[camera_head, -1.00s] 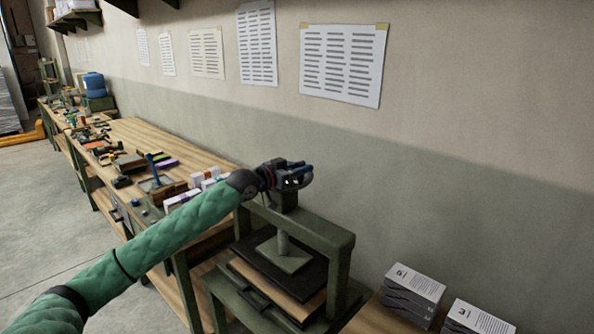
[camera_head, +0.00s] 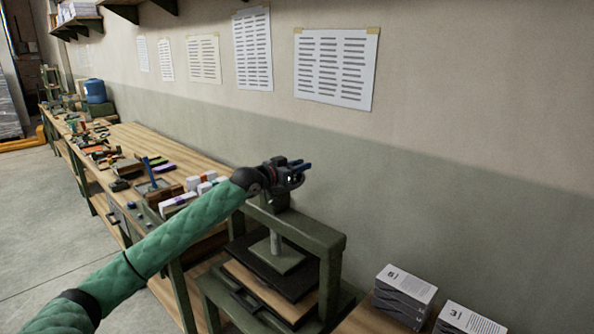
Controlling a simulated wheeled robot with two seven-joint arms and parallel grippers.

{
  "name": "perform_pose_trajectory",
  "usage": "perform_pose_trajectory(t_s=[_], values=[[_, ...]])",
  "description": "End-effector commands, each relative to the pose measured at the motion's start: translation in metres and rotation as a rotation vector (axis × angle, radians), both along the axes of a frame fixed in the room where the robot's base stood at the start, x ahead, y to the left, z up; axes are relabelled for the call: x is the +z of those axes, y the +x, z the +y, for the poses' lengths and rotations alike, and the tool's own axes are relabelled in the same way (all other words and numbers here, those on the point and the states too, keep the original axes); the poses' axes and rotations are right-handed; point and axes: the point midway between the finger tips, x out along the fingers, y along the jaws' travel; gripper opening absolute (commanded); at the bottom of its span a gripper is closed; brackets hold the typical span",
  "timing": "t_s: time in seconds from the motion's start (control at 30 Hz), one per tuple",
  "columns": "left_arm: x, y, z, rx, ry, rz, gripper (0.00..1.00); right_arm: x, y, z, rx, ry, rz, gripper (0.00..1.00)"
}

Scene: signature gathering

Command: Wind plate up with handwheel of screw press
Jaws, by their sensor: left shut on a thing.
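The green screw press (camera_head: 318,243) stands at lower centre, with an upright frame and crossbar. Its grey screw (camera_head: 275,243) runs down to a small green plate (camera_head: 279,260) on a dark board. My left gripper (camera_head: 294,172) is above the press crossbar, at the top of the screw. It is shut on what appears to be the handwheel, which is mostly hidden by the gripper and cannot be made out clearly. A tan layer (camera_head: 262,288) shows below the dark board. My right gripper is not in view.
Stacks of printed sheets (camera_head: 404,294) lie right of the press. A long wooden workbench (camera_head: 180,156) with tools and small boxes runs along the wall to the left. Printed sheets (camera_head: 335,68) hang on the wall behind. The floor at left is clear.

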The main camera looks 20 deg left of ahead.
Motion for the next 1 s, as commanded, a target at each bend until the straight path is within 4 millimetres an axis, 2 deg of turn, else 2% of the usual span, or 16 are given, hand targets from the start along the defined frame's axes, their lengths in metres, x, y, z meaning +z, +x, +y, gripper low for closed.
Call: perform_pose_trajectory(t_s=[0.33, 0.7, 0.73, 0.8, 1.0], values=[[0.003, 0.007, 0.003, 0.004, 0.001, -0.005, 0.0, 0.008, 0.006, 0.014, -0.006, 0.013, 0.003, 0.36], [0.003, 0.007, 0.003, 0.005, 0.001, -0.004, 0.0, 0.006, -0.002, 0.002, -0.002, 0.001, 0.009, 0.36], [0.003, 0.007, 0.003, 0.005, 0.001, -0.004, 0.28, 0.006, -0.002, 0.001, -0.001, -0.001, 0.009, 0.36], [0.003, 0.007, 0.003, 0.004, 0.001, -0.003, 0.42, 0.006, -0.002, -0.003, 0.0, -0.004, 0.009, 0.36], [0.001, 0.007, 0.002, 0.002, 0.0, -0.001, 0.42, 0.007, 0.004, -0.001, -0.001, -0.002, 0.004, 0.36]])
